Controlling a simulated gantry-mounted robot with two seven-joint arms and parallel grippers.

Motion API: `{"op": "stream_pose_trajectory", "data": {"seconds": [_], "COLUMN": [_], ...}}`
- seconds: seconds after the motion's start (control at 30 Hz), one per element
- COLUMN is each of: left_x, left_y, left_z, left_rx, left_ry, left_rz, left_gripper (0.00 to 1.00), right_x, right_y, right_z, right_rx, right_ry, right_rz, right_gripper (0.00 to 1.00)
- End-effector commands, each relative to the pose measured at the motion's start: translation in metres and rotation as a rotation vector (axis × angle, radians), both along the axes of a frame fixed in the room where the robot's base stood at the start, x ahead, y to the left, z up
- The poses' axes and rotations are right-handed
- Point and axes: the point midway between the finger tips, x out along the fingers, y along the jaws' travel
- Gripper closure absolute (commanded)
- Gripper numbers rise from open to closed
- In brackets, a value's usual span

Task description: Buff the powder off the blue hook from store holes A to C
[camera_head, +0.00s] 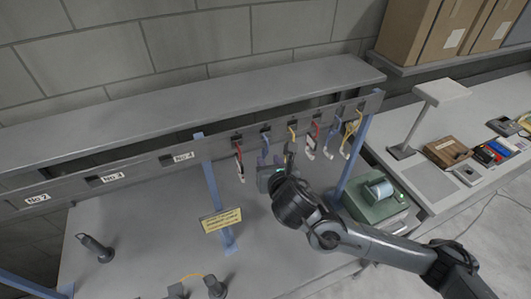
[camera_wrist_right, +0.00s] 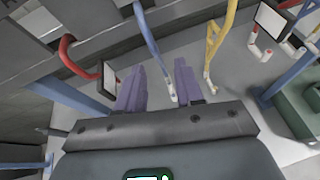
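The blue hook (camera_head: 265,147) hangs from the slotted rail (camera_head: 225,142), between a red hook (camera_head: 239,158) and a yellow hook (camera_head: 292,139). In the right wrist view the blue hook (camera_wrist_right: 150,45) runs down to a white tip between the two purple fingers of my right gripper (camera_wrist_right: 160,88). The fingers stand apart, and I see no contact with the hook. In the head view my right gripper (camera_head: 275,176) is just below the hooks and hides part of that area. My left gripper is not in view. I cannot read any hole letters.
More red, blue and yellow hooks hang to the right. A green machine with a cylinder (camera_head: 378,189) stands right of my arm. A yellow sign (camera_head: 221,220) is on a blue post. Dark pegs (camera_head: 95,247) stand on the left table, which is mostly clear.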

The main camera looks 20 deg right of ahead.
Motion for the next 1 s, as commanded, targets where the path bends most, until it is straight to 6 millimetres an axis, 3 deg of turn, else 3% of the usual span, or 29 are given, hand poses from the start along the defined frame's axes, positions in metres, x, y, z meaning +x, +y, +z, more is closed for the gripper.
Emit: {"op": "stream_pose_trajectory", "data": {"seconds": [0.3,0.77,0.83,1.0], "left_x": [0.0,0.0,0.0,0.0], "left_y": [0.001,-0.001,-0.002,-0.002], "left_z": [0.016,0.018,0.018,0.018], "left_rx": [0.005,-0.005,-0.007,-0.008], "left_ry": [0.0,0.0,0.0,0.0], "left_rz": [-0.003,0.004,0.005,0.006], "left_gripper": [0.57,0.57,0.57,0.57], "right_x": [0.036,0.045,0.045,0.045], "right_y": [-0.004,-0.005,-0.005,-0.005], "right_z": [-0.013,-0.019,-0.019,-0.019], "right_rx": [0.002,0.0,0.001,0.001], "right_ry": [0.001,0.0,0.0,0.0], "right_rz": [-0.001,0.001,0.001,0.001], "right_gripper": [0.64,0.64,0.7,0.96]}}
